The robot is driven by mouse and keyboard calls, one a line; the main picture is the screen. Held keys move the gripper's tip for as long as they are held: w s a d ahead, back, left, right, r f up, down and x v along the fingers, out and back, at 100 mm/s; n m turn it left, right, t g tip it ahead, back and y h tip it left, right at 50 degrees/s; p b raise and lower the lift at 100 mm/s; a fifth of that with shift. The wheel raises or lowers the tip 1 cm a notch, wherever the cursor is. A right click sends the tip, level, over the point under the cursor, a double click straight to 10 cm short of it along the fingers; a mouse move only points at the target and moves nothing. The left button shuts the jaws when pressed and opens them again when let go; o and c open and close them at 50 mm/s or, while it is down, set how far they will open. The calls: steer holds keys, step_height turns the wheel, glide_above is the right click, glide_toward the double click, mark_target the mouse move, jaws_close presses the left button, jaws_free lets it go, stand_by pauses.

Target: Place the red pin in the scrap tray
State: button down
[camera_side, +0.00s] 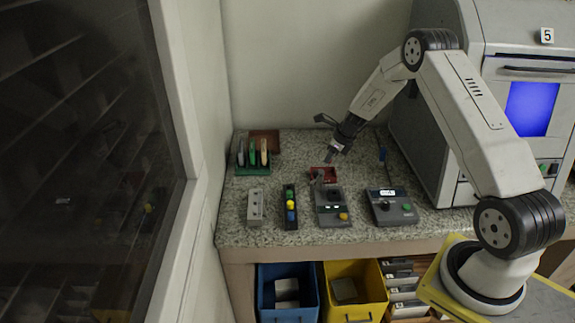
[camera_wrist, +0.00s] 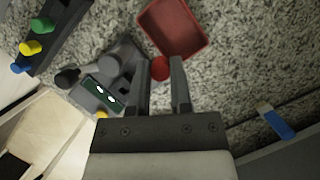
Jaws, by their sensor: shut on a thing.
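In the wrist view, the red pin (camera_wrist: 160,68) shows as a round red end between the two fingers of my gripper (camera_wrist: 166,72), which is shut on it. In the side view, my gripper (camera_side: 329,157) points down above the worktop, just above the small red tray (camera_side: 330,172). The pin cannot be made out in that view. The red tray (camera_wrist: 175,28) also shows in the wrist view, open and empty-looking, just beyond the fingertips. No label shows on it.
A grey device (camera_side: 332,207) with a yellow knob stands in front of the red tray. A dark rack (camera_side: 290,208) holds yellow, green and blue pins. A grey block (camera_side: 256,207), a green holder (camera_side: 252,168) and a second device (camera_side: 391,206) stand nearby. Speckled worktop (camera_side: 300,150) is clear behind.

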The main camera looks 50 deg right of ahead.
steer(key=shift+w+d+f, duration=0.25)
steer(key=shift+w+f, duration=0.3)
steer(key=shift+f, duration=0.2)
steer(key=shift+w+d+f, duration=0.25)
steer(key=shift+w+f, duration=0.3)
steer(key=shift+f, duration=0.15)
steer(key=shift+w+f, duration=0.15)
steer(key=shift+f, duration=0.1)
steer(key=shift+w+d+f, duration=0.1)
steer(key=shift+f, duration=1.45)
steer(key=shift+f, duration=0.1)
steer(key=c, duration=0.5)
jaws_free()
steer(key=shift+c, duration=0.2)
steer(key=v, duration=1.2)
